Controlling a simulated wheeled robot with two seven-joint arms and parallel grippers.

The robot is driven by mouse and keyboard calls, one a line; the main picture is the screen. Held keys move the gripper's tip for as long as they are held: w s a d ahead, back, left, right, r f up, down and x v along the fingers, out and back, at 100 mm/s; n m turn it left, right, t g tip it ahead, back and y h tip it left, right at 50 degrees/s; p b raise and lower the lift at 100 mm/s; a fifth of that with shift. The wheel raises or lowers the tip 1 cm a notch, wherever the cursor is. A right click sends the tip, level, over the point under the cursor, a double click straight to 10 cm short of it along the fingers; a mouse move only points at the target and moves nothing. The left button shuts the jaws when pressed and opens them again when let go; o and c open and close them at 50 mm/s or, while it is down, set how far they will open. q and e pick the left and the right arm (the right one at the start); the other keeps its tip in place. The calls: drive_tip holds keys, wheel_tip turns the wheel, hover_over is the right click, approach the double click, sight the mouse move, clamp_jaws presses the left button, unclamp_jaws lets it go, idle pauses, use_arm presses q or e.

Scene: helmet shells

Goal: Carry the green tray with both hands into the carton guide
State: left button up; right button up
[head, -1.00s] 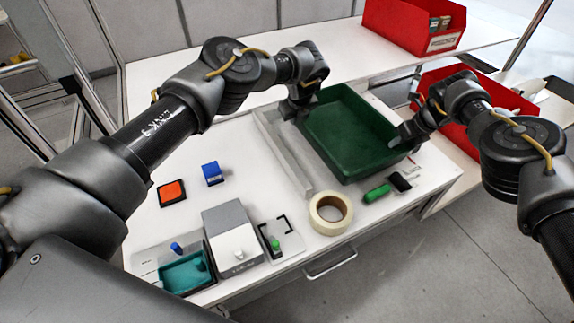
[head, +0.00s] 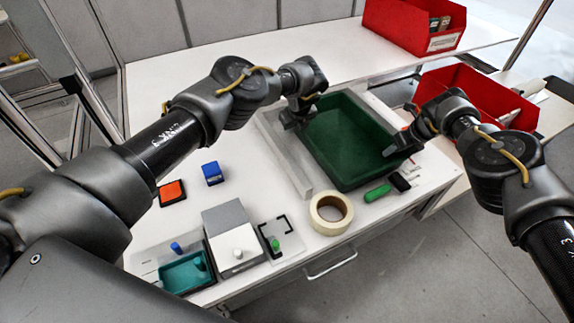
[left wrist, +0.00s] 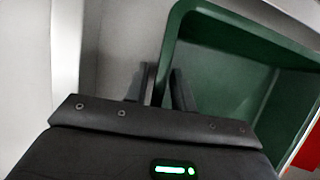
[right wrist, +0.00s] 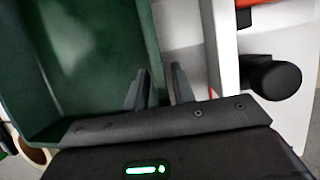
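The green tray (head: 345,140) is an open, empty box at the right part of the white table. It lies between pale rails of the carton guide (head: 287,160), one to its left and one behind right. Whether it touches the table is unclear. My left gripper (head: 296,117) is on the tray's left wall; in the left wrist view its fingers (left wrist: 163,88) straddle the wall closely. My right gripper (head: 398,146) is at the right wall; in the right wrist view its fingers (right wrist: 157,88) straddle that wall.
A tape roll (head: 331,212), a green marker (head: 377,193) and a black item (head: 400,182) lie close in front of the tray. A blue block (head: 212,173), an orange pad (head: 172,192) and a grey box (head: 231,233) stand left. Red bins (head: 478,105) are behind right.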

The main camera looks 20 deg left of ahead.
use_arm(q)
drive_tip(key=v, duration=1.2)
use_arm(e)
drive_tip(key=shift+r, duration=0.1)
drive_tip(key=shift+d+r, duration=0.3)
drive_tip(key=shift+r, duration=0.1)
use_arm(q)
drive_tip(key=shift+f, duration=0.1)
use_arm(e)
drive_tip(key=v, duration=1.1)
drive_tip(key=shift+s, duration=0.1)
